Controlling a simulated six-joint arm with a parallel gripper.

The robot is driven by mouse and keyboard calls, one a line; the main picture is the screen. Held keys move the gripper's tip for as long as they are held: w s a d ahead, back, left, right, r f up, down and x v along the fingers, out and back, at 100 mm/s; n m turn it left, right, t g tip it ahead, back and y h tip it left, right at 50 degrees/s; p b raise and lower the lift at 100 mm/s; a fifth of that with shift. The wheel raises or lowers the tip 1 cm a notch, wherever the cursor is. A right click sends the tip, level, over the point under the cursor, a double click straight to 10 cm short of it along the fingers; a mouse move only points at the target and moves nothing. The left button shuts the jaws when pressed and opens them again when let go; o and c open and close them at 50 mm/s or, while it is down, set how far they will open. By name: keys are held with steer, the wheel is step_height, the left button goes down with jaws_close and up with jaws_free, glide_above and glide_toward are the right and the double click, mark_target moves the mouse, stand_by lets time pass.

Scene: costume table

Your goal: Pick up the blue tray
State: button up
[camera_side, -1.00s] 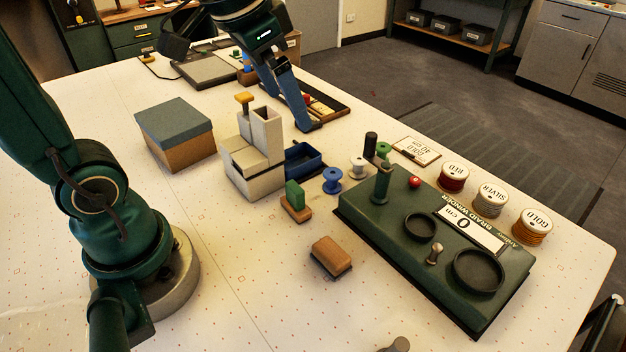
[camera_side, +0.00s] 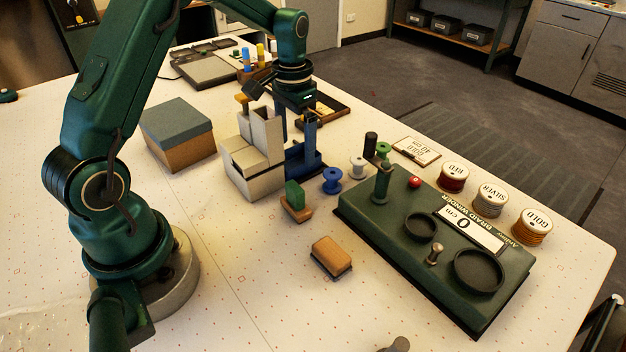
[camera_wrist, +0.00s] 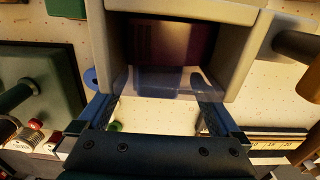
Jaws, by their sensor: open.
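The blue tray (camera_side: 295,168) is a small open box on the table, against the right side of the cream block (camera_side: 250,172) with upright compartments. My gripper (camera_side: 297,148) points down over the tray with its fingers apart. The nearer blue finger reaches down in front of the tray and hides part of it; whether it touches is unclear. In the wrist view the open fingers (camera_wrist: 155,112) lie beside the cream block (camera_wrist: 232,50), whose dark hollow fills the top middle. I cannot clearly make out the tray there.
A blue spool (camera_side: 332,181) and a white spool (camera_side: 358,167) stand just right of the tray. A green-topped stamp (camera_side: 295,200) is in front. The green winder (camera_side: 440,240) fills the right. A lidded box (camera_side: 178,134) stands left.

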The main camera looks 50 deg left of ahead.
mark_target(297, 162)
steer(key=shift+f, duration=1.2)
steer(key=c, duration=1.3)
steer(key=shift+o, duration=0.2)
steer(key=shift+r, duration=0.1)
